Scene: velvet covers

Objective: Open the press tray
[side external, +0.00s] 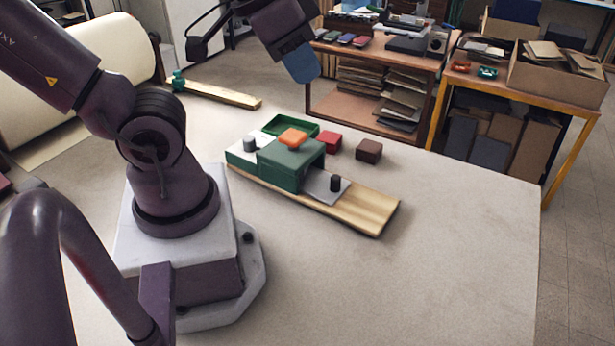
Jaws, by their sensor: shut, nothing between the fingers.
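A green press (291,164) stands on a wooden board (368,212) on the pale table. A flat grey plate (318,187) with an upright black knob (335,184) sticks out of the press's right side; it looks like the press tray. How far it reaches inside the housing is hidden. A grey cylinder (250,144) stands at the press's left end. My gripper (304,68) is high above and behind the press, near the top edge, with its blue end pointing down. It is shut and empty, and well apart from the tray and knob.
A wooden strip (222,93) lies farther back. The table's right and front are clear.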

